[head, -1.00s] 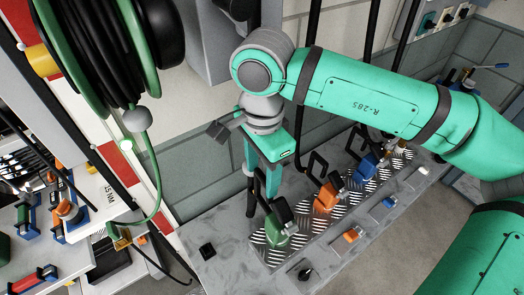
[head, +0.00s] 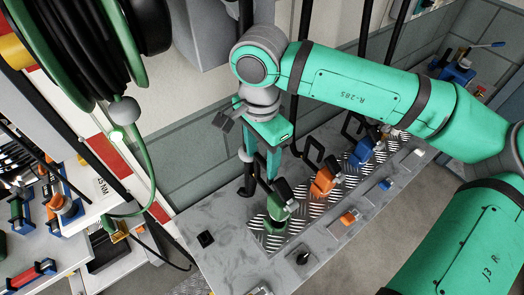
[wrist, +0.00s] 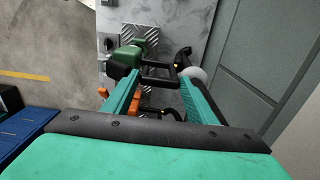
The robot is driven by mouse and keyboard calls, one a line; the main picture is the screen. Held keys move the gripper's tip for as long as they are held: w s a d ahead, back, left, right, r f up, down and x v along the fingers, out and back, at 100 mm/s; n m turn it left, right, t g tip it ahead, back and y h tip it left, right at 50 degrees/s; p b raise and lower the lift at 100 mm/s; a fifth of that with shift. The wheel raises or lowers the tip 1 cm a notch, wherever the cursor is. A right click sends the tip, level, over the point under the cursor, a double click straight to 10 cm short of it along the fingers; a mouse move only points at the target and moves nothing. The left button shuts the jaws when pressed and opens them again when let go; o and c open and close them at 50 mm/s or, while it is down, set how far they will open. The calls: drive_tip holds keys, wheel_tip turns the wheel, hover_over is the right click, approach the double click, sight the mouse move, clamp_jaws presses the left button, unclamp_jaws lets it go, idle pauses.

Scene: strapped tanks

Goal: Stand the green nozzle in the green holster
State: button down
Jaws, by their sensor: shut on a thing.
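The green nozzle (head: 279,208) has a dark upper part and a black loop guard, and looks roughly upright. My gripper (head: 261,178) is shut on its black guard; the nozzle's body sits just to the right of the fingers. In the wrist view the guard lies between my fingertips (wrist: 161,82), with the green nozzle (wrist: 124,59) beyond and left of them. The green holster (head: 274,241) is on the treaded plate, directly below the nozzle. I cannot tell whether the nozzle's lower end is inside it or just above it.
An orange nozzle (head: 323,181) and a blue nozzle (head: 361,152) stand in a row behind on the treaded plate (head: 300,222). A hose reel (head: 85,40) hangs at upper left.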

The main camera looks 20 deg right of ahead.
drive_tip(key=shift+f, duration=3.45)
idle(0.4)
drive_tip(key=c, duration=0.7)
unclamp_jaws()
drive_tip(key=shift+o, duration=0.2)
drive_tip(key=shift+s, duration=0.1)
wheel_tip(320, 180, up, 11)
drive_tip(key=shift+f, duration=0.1)
